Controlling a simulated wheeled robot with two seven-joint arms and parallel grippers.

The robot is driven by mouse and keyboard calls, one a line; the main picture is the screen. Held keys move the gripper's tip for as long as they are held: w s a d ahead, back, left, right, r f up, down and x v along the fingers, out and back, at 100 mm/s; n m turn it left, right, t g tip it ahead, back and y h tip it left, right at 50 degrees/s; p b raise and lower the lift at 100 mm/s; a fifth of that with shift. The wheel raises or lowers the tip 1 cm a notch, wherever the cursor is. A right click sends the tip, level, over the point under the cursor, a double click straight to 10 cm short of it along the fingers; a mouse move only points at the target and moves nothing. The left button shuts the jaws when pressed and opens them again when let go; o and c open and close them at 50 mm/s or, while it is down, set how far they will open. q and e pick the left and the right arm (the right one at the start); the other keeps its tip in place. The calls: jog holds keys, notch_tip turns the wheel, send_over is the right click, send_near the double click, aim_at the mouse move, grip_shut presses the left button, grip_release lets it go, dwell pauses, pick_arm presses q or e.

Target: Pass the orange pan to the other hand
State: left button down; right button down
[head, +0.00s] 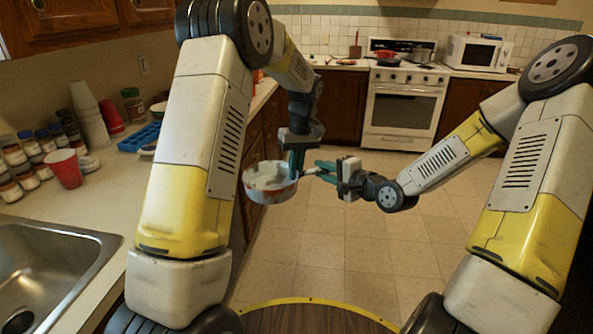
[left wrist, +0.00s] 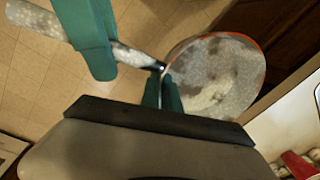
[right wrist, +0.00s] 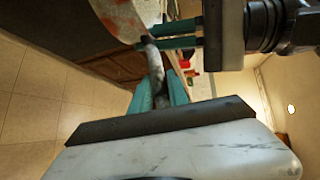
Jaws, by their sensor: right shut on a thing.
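The orange pan (head: 268,186), worn to whitish grey with an orange rim, hangs in the air in the middle of the head view. Its bowl shows in the left wrist view (left wrist: 215,75). Its speckled handle (right wrist: 155,68) points toward my right arm. My right gripper (head: 326,171) is shut on the handle; its fingers also show in the right wrist view (right wrist: 160,88). My left gripper (head: 296,165) points down at the joint of handle and bowl. Its fingertips (left wrist: 162,85) are close together there; whether they grip the pan is hidden.
The counter on the left holds a sink (head: 50,265), a red cup (head: 63,169), several jars and a blue tray (head: 140,138). A white stove (head: 403,105) and a microwave (head: 478,52) stand at the back. The floor below the pan is clear.

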jog(key=shift+s+a+r, duration=0.15)
jog(key=shift+s+a, duration=0.1)
jog(key=shift+a, duration=0.3)
dwell(0.9)
jog(key=c, duration=1.2)
grip_release()
jog(key=shift+d, duration=0.2)
jog(key=shift+w, duration=0.1)
jog(key=shift+d, duration=0.1)
